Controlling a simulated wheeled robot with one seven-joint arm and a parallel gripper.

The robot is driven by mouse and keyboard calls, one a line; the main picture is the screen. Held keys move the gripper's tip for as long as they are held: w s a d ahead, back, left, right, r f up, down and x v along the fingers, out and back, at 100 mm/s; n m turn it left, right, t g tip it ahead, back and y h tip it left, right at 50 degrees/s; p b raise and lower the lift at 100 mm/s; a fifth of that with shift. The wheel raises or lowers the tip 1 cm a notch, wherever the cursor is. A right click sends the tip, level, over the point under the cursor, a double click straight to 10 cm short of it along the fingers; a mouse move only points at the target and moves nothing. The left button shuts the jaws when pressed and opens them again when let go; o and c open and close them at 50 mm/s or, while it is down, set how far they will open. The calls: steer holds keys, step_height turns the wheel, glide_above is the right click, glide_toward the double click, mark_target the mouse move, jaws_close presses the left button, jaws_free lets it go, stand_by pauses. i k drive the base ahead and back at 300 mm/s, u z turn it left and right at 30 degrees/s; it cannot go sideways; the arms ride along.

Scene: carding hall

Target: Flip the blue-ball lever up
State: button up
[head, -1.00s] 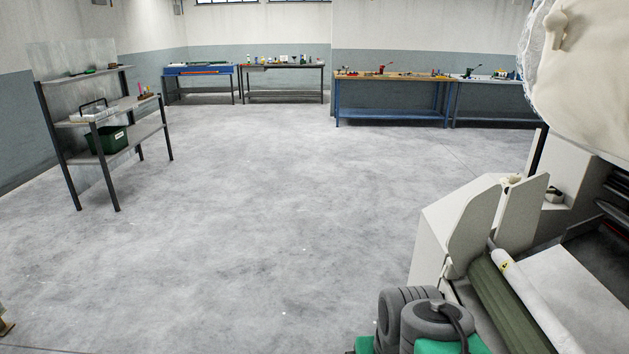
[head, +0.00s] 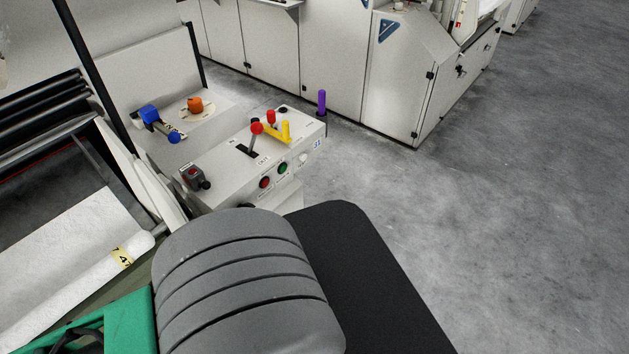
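The blue-ball lever (head: 173,137) is on the pale machine deck left of the control box in the head view. Its blue ball (head: 174,138) hangs low at the right end of a short arm, which comes from a blue body (head: 149,115). The lever looks tilted down towards the ball. My gripper is not in view; the big grey rounded shape and black part in the foreground are parts of my arm.
An orange knob (head: 195,104) is behind the blue lever. A white roll (head: 100,270) lies left. Open floor (head: 480,190) is right.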

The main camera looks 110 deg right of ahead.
mark_target(174, 136)
steer(key=k, duration=0.75)
steer(key=z, duration=1.55)
